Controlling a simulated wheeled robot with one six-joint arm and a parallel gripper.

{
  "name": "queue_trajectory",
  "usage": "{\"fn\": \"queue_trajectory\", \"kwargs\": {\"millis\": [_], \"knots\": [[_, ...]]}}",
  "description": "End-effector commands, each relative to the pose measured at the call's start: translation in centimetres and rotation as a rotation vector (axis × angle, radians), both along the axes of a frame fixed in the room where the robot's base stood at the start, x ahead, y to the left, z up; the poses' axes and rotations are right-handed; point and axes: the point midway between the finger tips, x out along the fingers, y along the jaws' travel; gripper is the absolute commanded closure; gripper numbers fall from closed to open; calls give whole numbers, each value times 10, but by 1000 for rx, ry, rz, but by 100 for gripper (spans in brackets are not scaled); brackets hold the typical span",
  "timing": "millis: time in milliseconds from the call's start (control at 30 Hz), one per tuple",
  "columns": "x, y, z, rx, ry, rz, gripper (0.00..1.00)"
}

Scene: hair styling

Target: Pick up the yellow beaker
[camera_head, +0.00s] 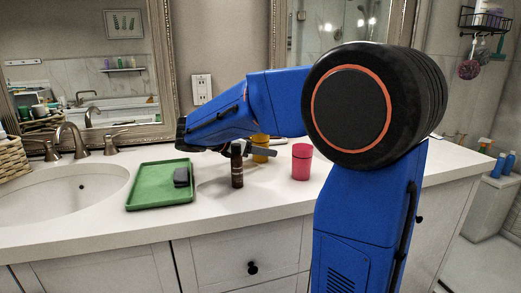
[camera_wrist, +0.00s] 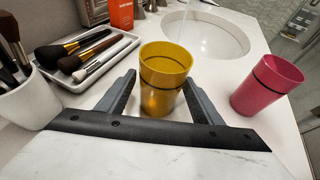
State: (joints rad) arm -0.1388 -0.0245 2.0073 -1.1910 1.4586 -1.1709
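The yellow beaker (camera_wrist: 165,65) stands upright on the white counter, in the middle of the wrist view. My gripper (camera_wrist: 159,79) is open, with one dark finger on each side of the beaker's body. A narrow gap shows at the left finger; I cannot tell whether the right finger touches it. In the head view the beaker (camera_head: 260,156) shows only in part, with my arm and a gripper finger in front of it.
A pink cup (camera_wrist: 267,86) stands close on the right. A white tray (camera_wrist: 97,75) of brushes and a white brush cup (camera_wrist: 27,100) are on the left. In the head view, a dark bottle (camera_head: 237,168) and a green tray (camera_head: 147,199) stand left of the beaker.

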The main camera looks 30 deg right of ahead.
Motion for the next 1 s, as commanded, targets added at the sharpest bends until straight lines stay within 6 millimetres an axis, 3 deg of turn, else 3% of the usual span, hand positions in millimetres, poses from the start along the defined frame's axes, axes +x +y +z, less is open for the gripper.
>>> {"fn": "queue_trajectory", "kwargs": {"millis": [33,133,167,567,1000], "knots": [[0,0,0,0,0,0,53],[0,0,0,0,0,0,77],[0,0,0,0,0,0,80],[0,0,10,0,-3,0,80],[0,0,84,1,-2,-1,80]]}}
